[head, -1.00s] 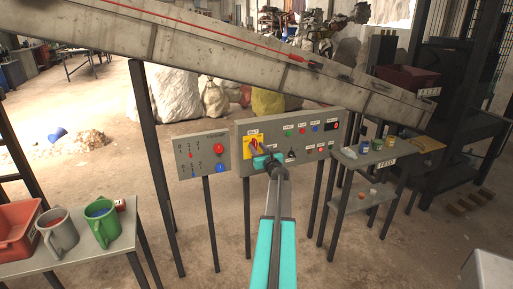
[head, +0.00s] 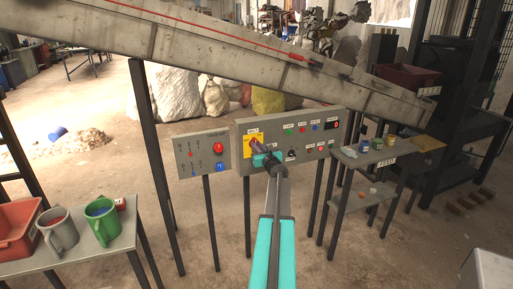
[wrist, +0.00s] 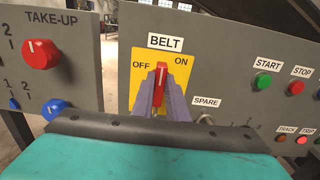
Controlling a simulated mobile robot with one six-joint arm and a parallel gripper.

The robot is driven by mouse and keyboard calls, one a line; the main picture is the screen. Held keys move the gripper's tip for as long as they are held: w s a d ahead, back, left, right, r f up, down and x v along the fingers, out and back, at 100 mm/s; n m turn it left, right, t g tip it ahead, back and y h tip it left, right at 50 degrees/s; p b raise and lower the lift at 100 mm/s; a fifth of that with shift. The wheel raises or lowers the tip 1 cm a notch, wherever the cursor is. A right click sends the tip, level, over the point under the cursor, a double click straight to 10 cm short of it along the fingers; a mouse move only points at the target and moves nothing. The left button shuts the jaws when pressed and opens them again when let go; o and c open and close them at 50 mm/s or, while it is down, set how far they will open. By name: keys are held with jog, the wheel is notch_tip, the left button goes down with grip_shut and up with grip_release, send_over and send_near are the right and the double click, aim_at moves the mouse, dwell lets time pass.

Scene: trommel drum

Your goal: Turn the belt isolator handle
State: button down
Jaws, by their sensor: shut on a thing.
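The belt isolator has a red handle (wrist: 161,76) on a yellow plate (wrist: 140,66) under a BELT label. OFF is at its left and ON at its right. The handle stands about upright in the wrist view, between the two words. My gripper (wrist: 161,88) is shut on the handle, one finger on each side. In the head view my gripper (head: 262,156) reaches the yellow plate (head: 247,138) and mostly hides the handle.
The TAKE-UP panel (head: 189,146) with red and blue knobs stands just left. START (wrist: 264,80) and STOP (wrist: 302,86) buttons and a SPARE switch (wrist: 207,118) sit to the right. A sloped conveyor (head: 200,45) runs above.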

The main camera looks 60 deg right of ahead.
jog(key=shift+w+a+f+n+b, duration=0.15)
jog(key=shift+n+b, duration=0.25)
jog(key=shift+b, duration=0.45)
jog(key=shift+f+n+b, duration=0.15)
jog(key=shift+n+b, duration=0.65)
jog(key=shift+b, duration=0.4)
jog(key=n+b, duration=0.5)
jog(key=b, duration=0.2)
jog(key=n+b, duration=0.5)
jog(key=b, duration=0.2)
jog(key=n+b, duration=0.5)
jog(key=b, duration=0.2)
jog(key=shift+w+a+f, duration=0.3)
jog(key=shift+a, duration=0.05)
jog(key=shift+n, duration=0.4)
jog(key=c, duration=1.7)
grip_release()
jog(key=shift+c, duration=0.2)
